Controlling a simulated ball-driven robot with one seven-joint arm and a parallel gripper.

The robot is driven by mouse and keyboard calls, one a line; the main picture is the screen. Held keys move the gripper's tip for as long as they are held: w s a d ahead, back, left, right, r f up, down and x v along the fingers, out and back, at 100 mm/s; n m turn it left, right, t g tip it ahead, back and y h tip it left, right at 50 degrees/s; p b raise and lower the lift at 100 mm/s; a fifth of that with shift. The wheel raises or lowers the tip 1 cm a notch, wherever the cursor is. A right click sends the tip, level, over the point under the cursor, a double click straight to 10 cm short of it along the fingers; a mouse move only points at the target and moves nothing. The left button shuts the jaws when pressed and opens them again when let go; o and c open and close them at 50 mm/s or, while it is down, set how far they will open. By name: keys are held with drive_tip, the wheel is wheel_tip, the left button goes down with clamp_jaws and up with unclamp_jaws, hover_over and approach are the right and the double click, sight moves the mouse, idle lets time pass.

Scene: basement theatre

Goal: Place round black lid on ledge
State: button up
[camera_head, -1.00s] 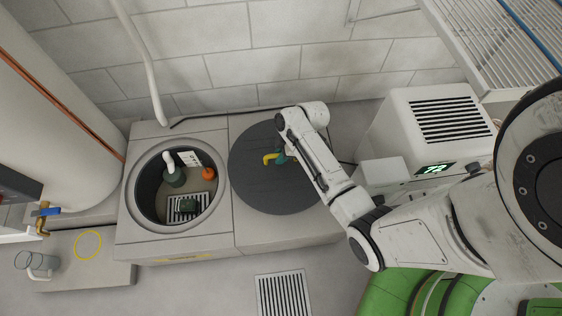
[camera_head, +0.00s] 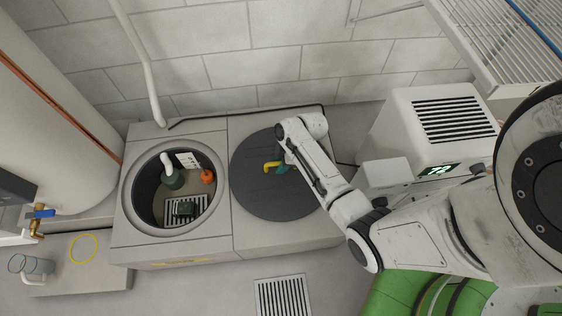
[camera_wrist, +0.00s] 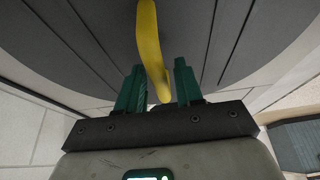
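The round black lid (camera_head: 262,199) lies over the flat grey ledge (camera_head: 285,238) right of the round opening (camera_head: 128,215) and appears to rest flat. Whether it touches everywhere cannot be told. Its yellow handle (camera_head: 270,167) also shows in the wrist view (camera_wrist: 149,45). My gripper (camera_head: 284,168) is over the lid, its green fingers on either side of the handle. In the wrist view my gripper (camera_wrist: 158,88) is open, with gaps between the fingers and the handle. My arm hides the lid's upper right part.
The open sump holds a dark green pump (camera_head: 173,177) and an orange float (camera_head: 207,176). A white dehumidifier (camera_head: 415,125) stands right of the ledge, near my arm. A large tank (camera_head: 60,130) stands left. A block wall (camera_head: 290,65) is behind. A floor drain (camera_head: 284,297) lies in front.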

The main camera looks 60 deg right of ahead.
drive_tip(key=shift+o, duration=0.7)
drive_tip(key=shift+r, duration=0.3)
drive_tip(key=p+v, duration=0.5)
drive_tip(key=v, duration=0.6)
drive_tip(key=s+a+r+m+g+h, duration=0.2)
drive_tip(key=s+a+r+m, duration=0.6)
drive_tip(key=a, duration=0.6)
wheel_tip(320, 180, up, 3)
drive_tip(key=s+h, duration=0.1)
drive_tip(key=s, duration=0.1)
drive_tip(key=shift+s, duration=0.25)
drive_tip(key=shift+f, duration=0.15)
